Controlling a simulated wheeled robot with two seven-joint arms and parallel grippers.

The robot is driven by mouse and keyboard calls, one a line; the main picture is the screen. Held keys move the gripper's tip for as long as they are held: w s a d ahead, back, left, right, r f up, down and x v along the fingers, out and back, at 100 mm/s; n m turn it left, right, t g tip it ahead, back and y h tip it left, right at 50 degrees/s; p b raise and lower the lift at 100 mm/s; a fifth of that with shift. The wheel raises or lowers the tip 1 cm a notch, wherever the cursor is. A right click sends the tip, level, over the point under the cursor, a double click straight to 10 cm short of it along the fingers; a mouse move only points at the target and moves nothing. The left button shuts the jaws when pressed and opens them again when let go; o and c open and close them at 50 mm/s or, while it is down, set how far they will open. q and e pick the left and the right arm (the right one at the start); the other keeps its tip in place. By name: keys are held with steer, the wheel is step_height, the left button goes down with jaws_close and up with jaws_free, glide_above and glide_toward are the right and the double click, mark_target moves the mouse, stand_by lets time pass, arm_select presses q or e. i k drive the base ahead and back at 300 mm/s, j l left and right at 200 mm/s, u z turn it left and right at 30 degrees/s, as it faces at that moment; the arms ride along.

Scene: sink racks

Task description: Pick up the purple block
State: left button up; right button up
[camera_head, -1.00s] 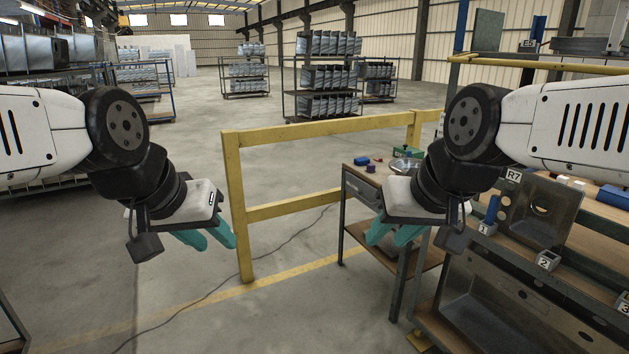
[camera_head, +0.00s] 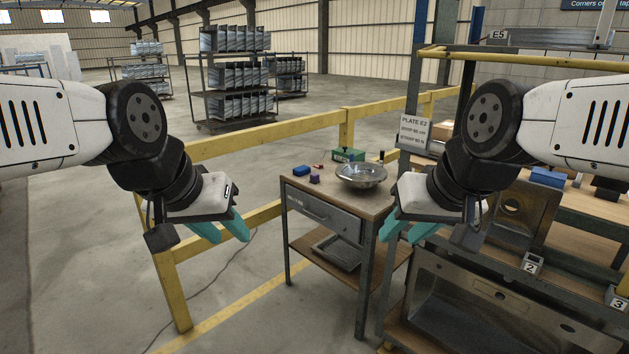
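The purple block (camera_head: 314,179) is a small cube on the top of a small side table (camera_head: 340,204), near its front left edge. My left gripper (camera_head: 226,230) hangs in the air left of the table, with its teal fingers spread and nothing between them. My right gripper (camera_head: 408,234) hangs at the table's right side in the picture, also with its teal fingers apart and empty. Neither gripper touches the purple block.
A blue block (camera_head: 301,170), a small red piece (camera_head: 319,166), a green box (camera_head: 347,155) and a metal bowl (camera_head: 361,175) share the tabletop. A yellow railing (camera_head: 270,134) runs behind and left. A sink rack (camera_head: 497,305) stands at right.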

mark_target(313, 177)
steer(key=i+z, duration=0.1)
steer(key=z, duration=0.45)
steer(key=i+j+z, duration=0.75)
steer(key=j, duration=0.2)
steer(key=i+j, duration=0.15)
steer(key=j, duration=0.2)
steer(key=i+j, duration=0.2)
steer(key=j, duration=0.15)
steer(key=i+j+z, duration=0.1)
steer(key=j, duration=0.25)
steer(key=i+j, duration=0.4)
steer(key=j, duration=0.35)
steer(key=i+j+z, duration=0.1)
steer(key=j, duration=0.25)
steer(key=j+u, duration=0.2)
steer(key=u, duration=0.4)
steer(key=k, duration=0.05)
